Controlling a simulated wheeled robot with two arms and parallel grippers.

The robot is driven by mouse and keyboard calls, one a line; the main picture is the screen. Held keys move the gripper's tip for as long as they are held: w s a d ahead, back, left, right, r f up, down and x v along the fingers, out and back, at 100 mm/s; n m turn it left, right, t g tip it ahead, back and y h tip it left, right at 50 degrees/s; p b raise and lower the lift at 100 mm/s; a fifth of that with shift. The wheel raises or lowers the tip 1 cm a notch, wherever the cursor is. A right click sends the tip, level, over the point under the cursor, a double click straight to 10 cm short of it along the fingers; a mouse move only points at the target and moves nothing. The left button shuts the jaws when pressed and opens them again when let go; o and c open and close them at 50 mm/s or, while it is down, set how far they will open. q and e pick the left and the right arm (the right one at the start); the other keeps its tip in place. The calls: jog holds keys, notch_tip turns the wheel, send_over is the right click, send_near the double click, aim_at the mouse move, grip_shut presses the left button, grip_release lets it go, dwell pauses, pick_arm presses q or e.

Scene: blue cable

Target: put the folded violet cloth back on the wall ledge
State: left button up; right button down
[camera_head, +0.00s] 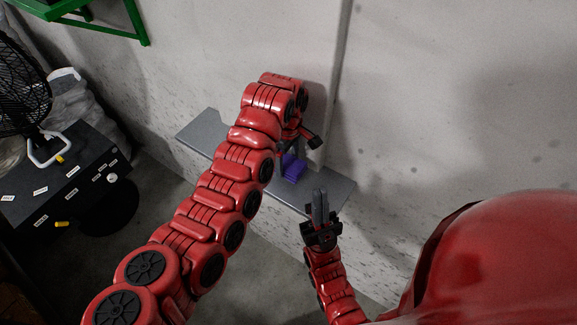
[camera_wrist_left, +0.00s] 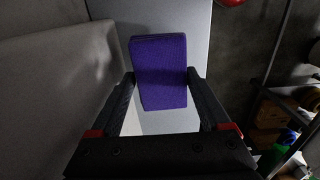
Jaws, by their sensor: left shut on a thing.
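The folded violet cloth (camera_head: 293,170) is over the grey wall ledge (camera_head: 205,131), near its right part. My left gripper (camera_head: 299,149) reaches down from the wall side and is shut on the cloth; my arm hides part of the cloth and ledge. In the left wrist view the cloth (camera_wrist_left: 160,75) is a flat violet block between the two dark fingers, with the pale ledge (camera_wrist_left: 165,122) behind it. I cannot tell whether the cloth touches the ledge. My right gripper (camera_head: 319,205) is at the ledge's front right edge, its fingers together and empty.
The concrete wall (camera_head: 430,120) rises behind the ledge, with a vertical seam near it. A dark cabinet (camera_head: 75,175) with a black fan (camera_head: 22,90) stands at the left. A green shelf (camera_head: 95,22) is at the top left. The ledge's left end is bare.

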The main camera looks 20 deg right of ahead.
aim_at(288, 160)
pick_arm(q)
notch_tip(288, 160, down, 3)
jog(key=shift+d+r+p, duration=0.15)
jog(key=shift+p, duration=1.1)
jog(key=shift+f, duration=0.3)
jog(key=shift+f, duration=0.1)
jog(key=o, duration=1)
